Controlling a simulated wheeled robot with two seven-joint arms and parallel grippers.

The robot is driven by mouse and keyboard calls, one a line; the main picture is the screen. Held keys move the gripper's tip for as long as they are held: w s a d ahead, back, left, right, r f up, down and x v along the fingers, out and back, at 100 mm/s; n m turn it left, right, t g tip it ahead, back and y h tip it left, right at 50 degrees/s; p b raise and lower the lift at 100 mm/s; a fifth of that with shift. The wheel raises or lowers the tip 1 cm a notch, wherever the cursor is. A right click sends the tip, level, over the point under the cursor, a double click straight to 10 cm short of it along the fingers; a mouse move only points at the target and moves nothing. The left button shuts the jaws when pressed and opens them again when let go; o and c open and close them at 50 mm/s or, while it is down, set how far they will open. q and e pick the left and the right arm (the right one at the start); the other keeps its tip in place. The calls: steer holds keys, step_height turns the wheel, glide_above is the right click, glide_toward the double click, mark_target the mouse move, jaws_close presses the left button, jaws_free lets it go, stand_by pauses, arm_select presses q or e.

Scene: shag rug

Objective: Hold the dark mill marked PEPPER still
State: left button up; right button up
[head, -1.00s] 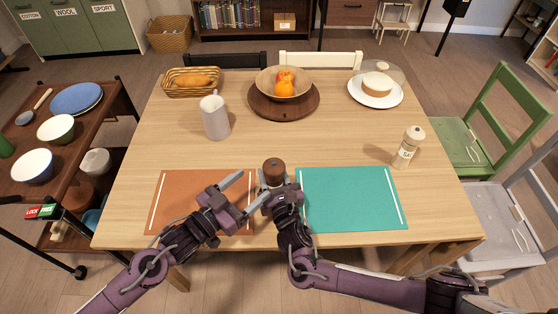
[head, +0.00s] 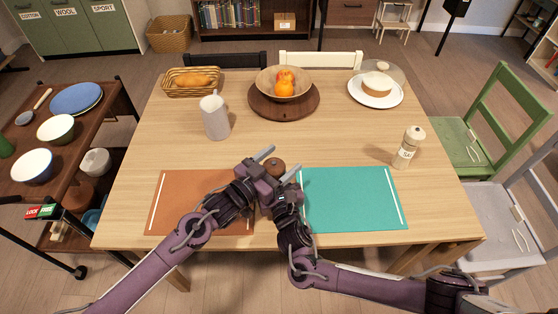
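The dark mill (head: 274,167) stands near the front middle of the table, between the two mats. Only its brown rounded top shows; its body and any label are hidden behind my grippers. My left gripper (head: 277,164) is open, its two pale fingers apart on either side of the mill's top. I cannot tell whether they touch it. My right gripper (head: 284,193) is at the mill's near side, low beside the left one. Its fingers are largely covered, so its grip is unclear. A pale mill (head: 408,148) with a partly readable label stands at the right.
An orange mat (head: 180,205) and a teal mat (head: 355,200) flank the grippers. The table's centre is clear.

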arm_select(q)
steer(key=c, duration=1)
steer(key=shift+o, duration=0.2)
steer(key=shift+m+g+h, duration=0.3)
steer(key=shift+g, duration=0.1)
steer(key=shift+d+m+g+h, duration=0.1)
steer(key=shift+m+g+h, duration=0.75)
steer(key=shift+g, duration=0.25)
steer(key=m+g, duration=0.1)
steer(key=g, duration=0.1)
steer(key=m+g+h, duration=0.1)
steer(key=m+g, duration=0.1)
steer(key=m+g+h, duration=0.1)
steer(key=g, duration=0.1)
steer(key=shift+s+d+m+h, duration=0.2)
steer(key=shift+s+m+h, duration=0.05)
steer(key=shift+s+m, duration=0.1)
steer(key=m+g, duration=0.2)
steer(key=g, duration=0.2)
steer(key=s+m+g, duration=0.1)
steer(key=m+g, duration=0.1)
steer(key=g, duration=0.1)
steer(key=shift+s+d+f+m+g, duration=0.1)
steer(key=shift+s+d+m+g, duration=0.1)
steer(key=shift+m+g, duration=0.15)
steer(key=shift+g, duration=0.35)
steer(key=shift+a+m+g, duration=0.1)
steer(key=shift+m+g, duration=0.2)
steer(key=shift+m, duration=0.05)
